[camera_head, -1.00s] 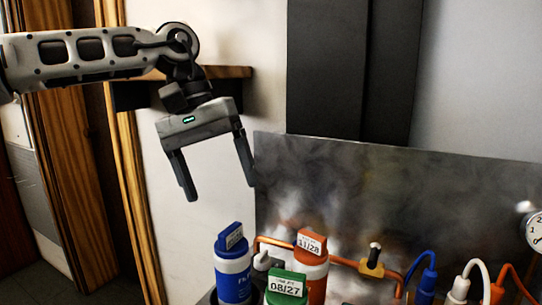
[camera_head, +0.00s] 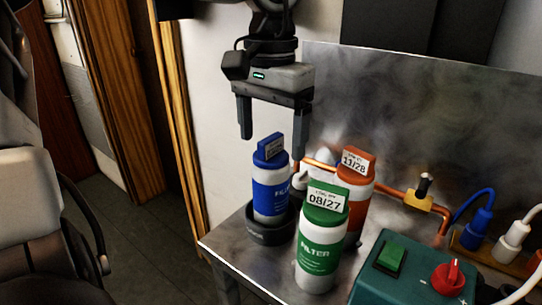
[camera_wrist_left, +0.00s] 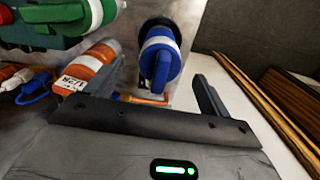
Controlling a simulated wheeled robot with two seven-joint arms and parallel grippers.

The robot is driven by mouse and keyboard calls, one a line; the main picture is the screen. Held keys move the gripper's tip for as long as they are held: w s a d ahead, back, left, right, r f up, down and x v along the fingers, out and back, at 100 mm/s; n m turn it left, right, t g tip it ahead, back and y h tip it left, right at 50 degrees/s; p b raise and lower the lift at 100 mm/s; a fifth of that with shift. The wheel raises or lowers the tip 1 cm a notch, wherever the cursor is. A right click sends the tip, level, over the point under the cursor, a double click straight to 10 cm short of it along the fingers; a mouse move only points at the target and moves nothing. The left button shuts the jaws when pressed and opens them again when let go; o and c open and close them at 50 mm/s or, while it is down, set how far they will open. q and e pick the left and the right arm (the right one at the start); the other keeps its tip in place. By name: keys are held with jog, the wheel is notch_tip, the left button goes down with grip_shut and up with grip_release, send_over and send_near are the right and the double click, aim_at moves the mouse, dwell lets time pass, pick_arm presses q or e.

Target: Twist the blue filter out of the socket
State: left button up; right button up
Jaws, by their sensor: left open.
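The blue filter (camera_head: 271,186), white with a blue cap and blue label, stands upright in a dark round socket (camera_head: 270,231) at the table's left corner. It also shows from above in the left wrist view (camera_wrist_left: 160,55). My left gripper (camera_head: 272,142) is open and points down, its fingertips near the height of the blue cap. In the head view one finger is left of the cap and the other right of it, behind the filter. The fingers do not appear to touch the filter. My right gripper is not in view.
A green filter (camera_head: 320,245) stands in front right of the blue one, and an orange filter (camera_head: 355,192) stands behind it. A copper pipe (camera_head: 395,195) runs along the metal back panel (camera_head: 400,110). A teal control box (camera_head: 415,275) is at the front right.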

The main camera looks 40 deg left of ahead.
aim_at(270, 163)
pick_arm(q)
jog(key=shift+f, duration=1.95)
